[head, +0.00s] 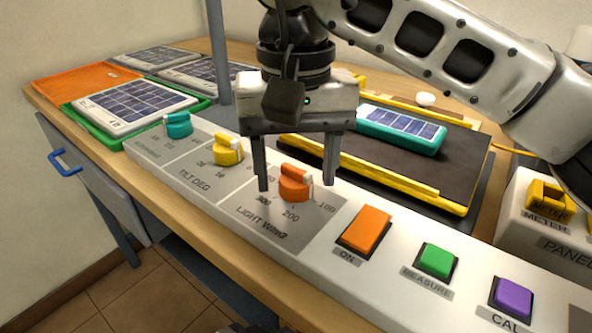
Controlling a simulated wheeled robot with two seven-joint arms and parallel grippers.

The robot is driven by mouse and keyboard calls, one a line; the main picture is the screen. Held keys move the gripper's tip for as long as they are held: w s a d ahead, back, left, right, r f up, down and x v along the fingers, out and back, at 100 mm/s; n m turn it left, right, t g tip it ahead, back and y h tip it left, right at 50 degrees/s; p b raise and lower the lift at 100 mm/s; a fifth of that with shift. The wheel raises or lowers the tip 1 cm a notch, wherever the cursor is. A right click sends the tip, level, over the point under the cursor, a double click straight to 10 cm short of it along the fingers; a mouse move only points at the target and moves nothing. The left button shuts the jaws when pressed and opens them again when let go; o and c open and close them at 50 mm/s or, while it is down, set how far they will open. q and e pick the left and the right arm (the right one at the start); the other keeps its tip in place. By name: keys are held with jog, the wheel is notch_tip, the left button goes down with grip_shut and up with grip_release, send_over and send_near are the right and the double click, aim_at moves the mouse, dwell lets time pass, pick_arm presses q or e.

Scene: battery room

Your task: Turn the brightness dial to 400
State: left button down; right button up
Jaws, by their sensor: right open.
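The brightness dial (293,186) is an orange knob with a pale mark on its upper right side. It sits on the white control panel (334,213) above the label LIGHT W/m2. Printed 100, 200 and 300 show around its front; a 400 is not readable from here, and the exact setting cannot be told. My right gripper (296,186) is open and points down over the dial. One finger is to the left of the knob and the other to its right, with a gap on the left. My left gripper is not in view.
A yellow dial (228,152) and a teal dial (178,125) stand to the left. An orange ON button (366,229), a green button (438,260) and a purple button (511,298) are to the right. A black, yellow-edged platform (376,181) lies behind.

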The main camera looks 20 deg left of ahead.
jog(key=shift+f, duration=0.2)
jog(key=c, duration=1)
